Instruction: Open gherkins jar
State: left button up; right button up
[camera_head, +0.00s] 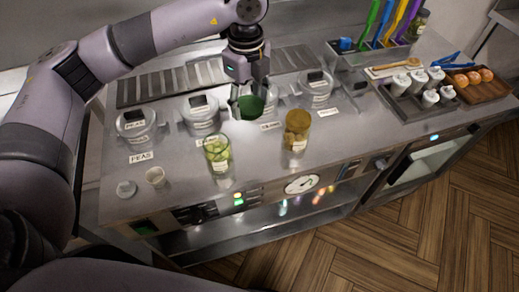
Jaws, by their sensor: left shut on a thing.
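The gherkins jar (218,160) is a clear jar with green slices inside, upright on the steel counter near its front edge. Its top looks uncovered, with the slices showing at the mouth. My left gripper (250,100) is behind and to the right of this jar, apart from it. It is shut on a round green lid (251,107), held in front of the rear containers. Parts of the fingers are hidden behind the lid. My right gripper is not in view.
A second jar (297,132) with brownish contents stands to the right. Labelled lidded containers (136,124) line the back. Shakers (431,98) and a wooden tray (490,93) are right.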

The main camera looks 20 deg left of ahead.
aim_at(251, 158)
pick_arm(q)
notch_tip(251, 158, down, 19)
jog(key=p, duration=0.6)
jog(key=shift+f, duration=0.4)
jog(key=shift+f, duration=0.2)
jog(key=o, duration=1.3)
